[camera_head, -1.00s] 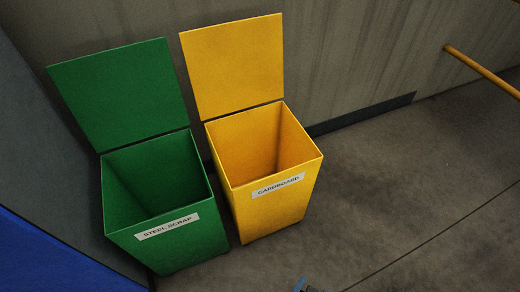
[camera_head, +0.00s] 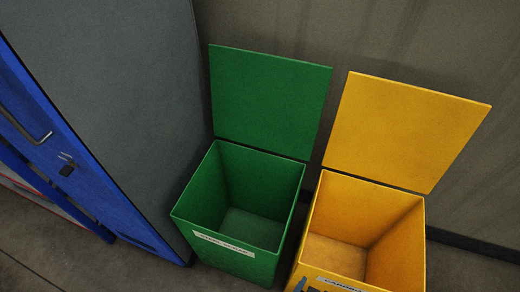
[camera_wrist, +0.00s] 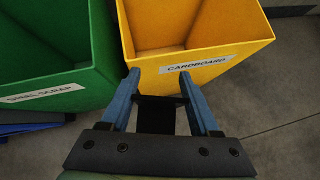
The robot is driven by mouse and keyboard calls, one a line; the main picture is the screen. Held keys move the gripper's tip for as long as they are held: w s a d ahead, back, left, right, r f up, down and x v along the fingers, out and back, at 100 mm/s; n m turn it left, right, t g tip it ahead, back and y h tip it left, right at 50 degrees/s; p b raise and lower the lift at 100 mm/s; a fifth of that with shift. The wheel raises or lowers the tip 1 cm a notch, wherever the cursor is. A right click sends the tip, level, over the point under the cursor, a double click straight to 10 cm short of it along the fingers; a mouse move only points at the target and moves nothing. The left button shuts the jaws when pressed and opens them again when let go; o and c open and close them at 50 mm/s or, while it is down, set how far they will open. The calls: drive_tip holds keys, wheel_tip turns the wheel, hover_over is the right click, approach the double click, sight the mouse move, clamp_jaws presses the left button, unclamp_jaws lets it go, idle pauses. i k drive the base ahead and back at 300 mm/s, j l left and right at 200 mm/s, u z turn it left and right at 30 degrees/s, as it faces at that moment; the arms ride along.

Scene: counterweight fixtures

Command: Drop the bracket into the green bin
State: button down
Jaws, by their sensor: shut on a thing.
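The green bin (camera_head: 250,215) stands open with its lid (camera_head: 270,100) up against the wall, and its inside looks empty. Its front label reads STEEL SCRAP in the wrist view (camera_wrist: 45,93). My gripper (camera_wrist: 159,76) has blue fingers, shut on the bracket (camera_wrist: 155,116), a dark piece between them whose shape is hard to make out. In the wrist view the gripper is in front of the yellow bin, with the green bin to its left. Only a bit of blue, likely my gripper, shows at the bottom edge of the head view.
The yellow bin (camera_head: 409,258), labelled CARDBOARD, stands right beside the green one, its lid (camera_head: 405,130) also up. Bare floor (camera_wrist: 285,95) lies to the right.

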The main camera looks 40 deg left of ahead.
sight(254, 238)
drive_tip(key=i+l+u, duration=0.15)
drive_tip(key=u, duration=0.25)
drive_tip(key=i+l+u, duration=0.25)
drive_tip(key=u, duration=0.15)
drive_tip(key=i+l+u, duration=0.25)
drive_tip(key=u, duration=0.2)
drive_tip(key=i+l+u, duration=0.15)
drive_tip(key=l+u, duration=0.25)
